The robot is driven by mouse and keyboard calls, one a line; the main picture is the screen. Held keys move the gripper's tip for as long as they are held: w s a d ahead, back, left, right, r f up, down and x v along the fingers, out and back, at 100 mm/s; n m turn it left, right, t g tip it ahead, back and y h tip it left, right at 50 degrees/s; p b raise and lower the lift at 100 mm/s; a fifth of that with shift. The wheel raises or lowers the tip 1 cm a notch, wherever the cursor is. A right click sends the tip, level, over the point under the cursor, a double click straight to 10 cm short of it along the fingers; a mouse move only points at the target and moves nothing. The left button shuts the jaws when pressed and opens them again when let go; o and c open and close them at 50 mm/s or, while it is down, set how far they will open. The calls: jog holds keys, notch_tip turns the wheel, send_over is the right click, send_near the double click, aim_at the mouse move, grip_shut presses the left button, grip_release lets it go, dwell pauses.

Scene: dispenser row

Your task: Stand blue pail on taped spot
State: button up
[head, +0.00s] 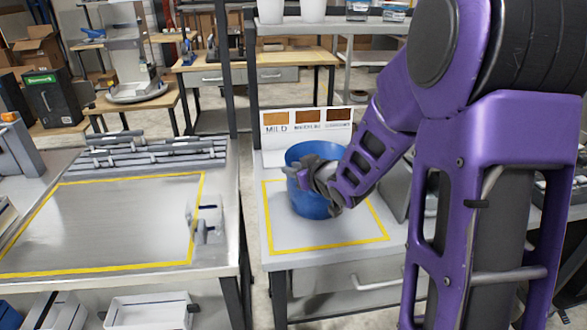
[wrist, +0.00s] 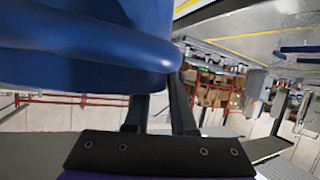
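The blue pail (head: 312,207) is upright over the taped spot (head: 379,239), a yellow tape outline on the light table at centre. It appears inside the outline, towards its back; I cannot tell whether its base touches the table. My gripper (head: 312,182) is at the near right side of the pail, overlapping its upper part. In the wrist view the pail (wrist: 85,50) fills the upper left, and its edge meets the fingers of my gripper (wrist: 158,100). The fingers are a little apart and look shut on the pail's edge; their tips are partly hidden by it.
A sign card (head: 306,128) with brown swatches stands behind the pail. A second, larger taped area (head: 95,267) is on the left table, with a row of grey bars (head: 150,152) behind it. A dark post (head: 231,70) rises between the tables. A white bin (head: 150,313) is below left.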

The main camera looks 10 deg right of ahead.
jog(key=shift+o, duration=0.4)
jog(key=shift+r+p, duration=0.3)
jog(key=p+v, duration=0.1)
jog(key=v, duration=1.1)
jog(key=shift+p, duration=0.4)
jog(key=shift+f, duration=0.15)
